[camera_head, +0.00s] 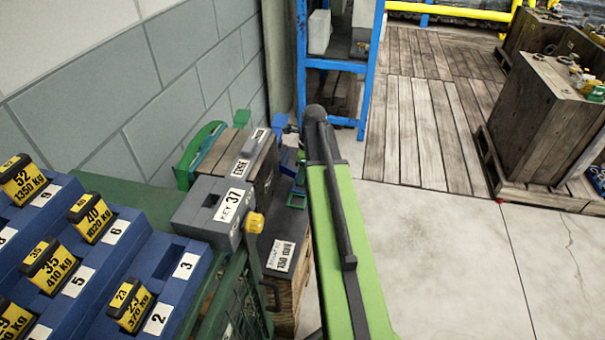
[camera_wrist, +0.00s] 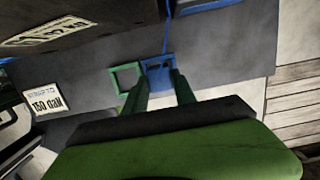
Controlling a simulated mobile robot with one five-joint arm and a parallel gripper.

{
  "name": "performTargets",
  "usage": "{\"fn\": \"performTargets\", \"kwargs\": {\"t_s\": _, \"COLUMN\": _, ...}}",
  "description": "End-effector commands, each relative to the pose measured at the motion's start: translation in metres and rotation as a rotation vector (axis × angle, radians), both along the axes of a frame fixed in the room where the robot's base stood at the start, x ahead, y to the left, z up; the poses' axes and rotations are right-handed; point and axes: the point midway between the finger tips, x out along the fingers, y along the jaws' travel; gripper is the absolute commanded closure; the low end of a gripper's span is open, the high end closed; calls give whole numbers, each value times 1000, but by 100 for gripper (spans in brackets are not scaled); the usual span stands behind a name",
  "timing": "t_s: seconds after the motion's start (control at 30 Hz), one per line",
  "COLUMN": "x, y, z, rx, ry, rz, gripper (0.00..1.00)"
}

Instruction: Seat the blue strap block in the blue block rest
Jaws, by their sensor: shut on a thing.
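In the wrist view, my gripper (camera_wrist: 161,84) has its two dark green fingers closed about a small blue piece, the blue strap block (camera_wrist: 159,77). A blue square outline, apparently the blue block rest (camera_wrist: 146,63), shows around or just behind the block. I cannot tell whether the block is inside it or above it. A thin blue strap (camera_wrist: 167,30) runs upward from there. A green square frame (camera_wrist: 114,78) is immediately to the left. In the head view, my green arm hides most of the gripper; small blue parts (camera_head: 289,157) show beside its end.
A grey box labelled KEY 37 (camera_head: 205,212) with a yellow knob stands left of my arm. Blue racks of numbered weights (camera_head: 110,255) fill the lower left. A blue shelf (camera_head: 302,65) stands behind. Wooden crates (camera_head: 545,110) are at right; the concrete floor (camera_head: 450,260) is clear.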

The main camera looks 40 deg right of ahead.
Motion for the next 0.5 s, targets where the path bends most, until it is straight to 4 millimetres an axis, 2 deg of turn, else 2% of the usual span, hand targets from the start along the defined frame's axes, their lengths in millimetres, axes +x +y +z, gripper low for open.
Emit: {"fn": "performTargets", "kwargs": {"t_s": 0.5, "x": 0, "y": -1, "z": -21, "rx": 0, "ry": 0, "rz": -3, "gripper": 100}}
